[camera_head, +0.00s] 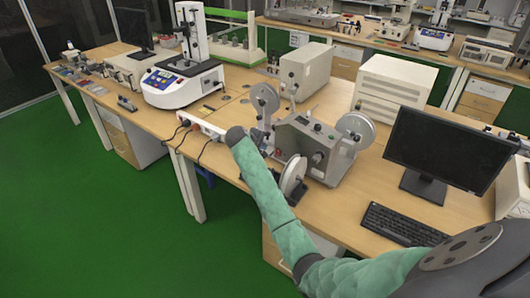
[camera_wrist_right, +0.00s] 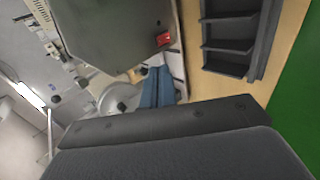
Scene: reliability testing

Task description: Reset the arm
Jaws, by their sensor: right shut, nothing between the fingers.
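My right arm (camera_head: 270,195), in a green quilted sleeve, comes in from the lower right of the head view. It reaches over the front bench, with its dark wrist end beside the grey tester with reels (camera_head: 312,145). In the right wrist view my right gripper (camera_wrist_right: 158,72) shows two blue fingers held together, with nothing between them. The fingers point toward a small red part (camera_wrist_right: 163,39) by the edge of a large grey body. I cannot tell whether they touch it. My left gripper is in neither view.
The bench holds a monitor (camera_head: 450,150), a keyboard (camera_head: 402,224), a white power strip (camera_head: 205,126), a white-and-blue instrument (camera_head: 182,82) and beige cabinets (camera_head: 392,92). A dark compartment tray (camera_wrist_right: 232,45) shows in the wrist view. Green floor (camera_head: 110,225) is clear at the left.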

